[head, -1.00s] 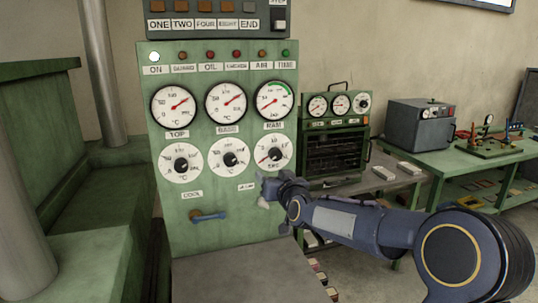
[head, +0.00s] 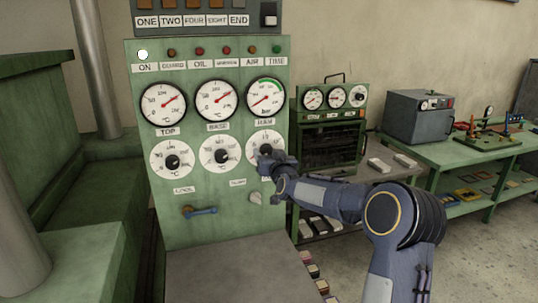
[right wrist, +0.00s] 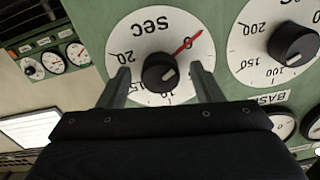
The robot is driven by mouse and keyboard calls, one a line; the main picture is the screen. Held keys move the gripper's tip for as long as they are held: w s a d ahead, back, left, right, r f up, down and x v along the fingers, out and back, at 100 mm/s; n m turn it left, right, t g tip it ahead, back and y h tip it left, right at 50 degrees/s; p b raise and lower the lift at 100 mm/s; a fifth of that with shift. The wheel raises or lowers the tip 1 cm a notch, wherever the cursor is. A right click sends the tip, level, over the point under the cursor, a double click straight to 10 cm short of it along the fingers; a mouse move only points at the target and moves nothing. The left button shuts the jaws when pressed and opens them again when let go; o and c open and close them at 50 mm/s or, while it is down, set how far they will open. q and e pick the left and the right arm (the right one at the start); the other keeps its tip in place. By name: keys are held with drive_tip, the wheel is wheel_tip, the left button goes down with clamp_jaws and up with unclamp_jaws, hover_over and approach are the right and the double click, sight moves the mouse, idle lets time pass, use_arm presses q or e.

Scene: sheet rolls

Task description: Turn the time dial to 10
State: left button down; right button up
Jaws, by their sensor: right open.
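The time dial (head: 265,140) is a white disc marked SEC on the green panel, the rightmost of the lower row. It also shows upside down in the right wrist view (right wrist: 150,35), with a black knob (right wrist: 159,72) at its centre. A red line runs from the knob toward the upper right there, and the knob's short white mark points toward the lower right. My right gripper (right wrist: 162,76) is open, its two fingers on either side of the knob with gaps visible. In the head view my right gripper (head: 272,162) hides the dial's lower part. My left gripper is out of view.
Two similar dials (head: 221,155) (head: 171,160) sit to the left, with gauges (head: 265,98) above. A blue handle (head: 200,210) is below. A grey ledge (head: 225,270) juts out under the panel. A small green oven (head: 330,145) stands to the right.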

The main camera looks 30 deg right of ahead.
drive_tip(key=c, duration=1)
drive_tip(key=m+b, duration=1)
drive_tip(key=m, duration=0.5)
drive_tip(key=shift+a+m+b, duration=0.15)
drive_tip(key=shift+m+b, duration=0.25)
drive_tip(key=m, duration=0.4)
drive_tip(key=shift+r+b, duration=0.1)
drive_tip(key=shift+b, duration=0.3)
drive_tip(key=shift+m, duration=2)
